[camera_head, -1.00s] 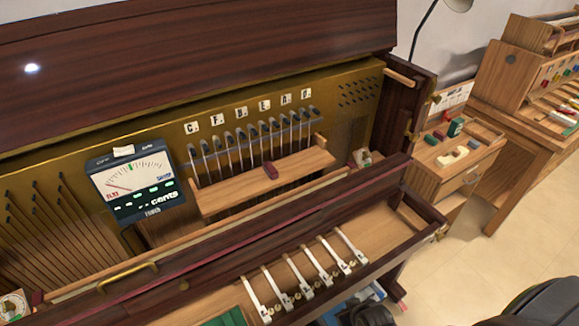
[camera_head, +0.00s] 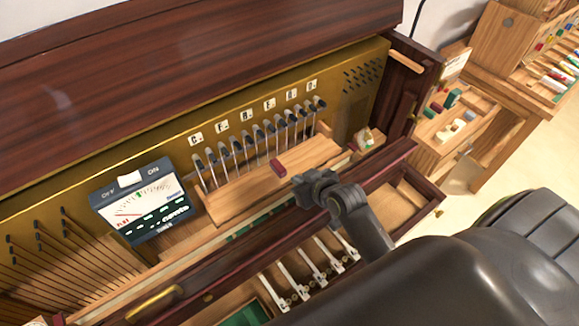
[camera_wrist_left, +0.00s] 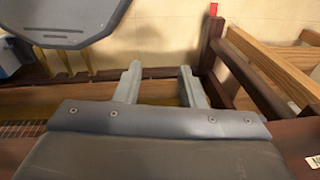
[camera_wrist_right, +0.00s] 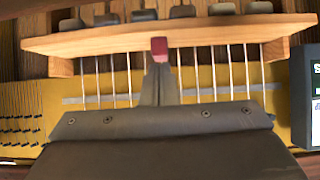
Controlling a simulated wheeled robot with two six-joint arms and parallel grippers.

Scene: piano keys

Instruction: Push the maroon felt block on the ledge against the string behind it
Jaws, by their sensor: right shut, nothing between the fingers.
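The maroon felt block (camera_head: 278,168) lies on the wooden ledge (camera_head: 240,194) in front of a row of strings with dark tops (camera_head: 262,138). My right gripper (camera_head: 300,186) is shut and empty, just to the right of and in front of the block in the head view. In the right wrist view its closed fingertips (camera_wrist_right: 159,66) line up with the block (camera_wrist_right: 159,47), very close to it; I cannot tell whether they touch. My left gripper (camera_wrist_left: 160,80) is open and empty in the left wrist view, and out of the head view.
A tuning meter (camera_head: 143,208) stands left of the ledge. Lettered tiles (camera_head: 248,114) sit above the strings. A maroon rail (camera_head: 240,262) and white key levers (camera_head: 320,265) lie in front. A side table (camera_head: 450,132) with small blocks stands at the right.

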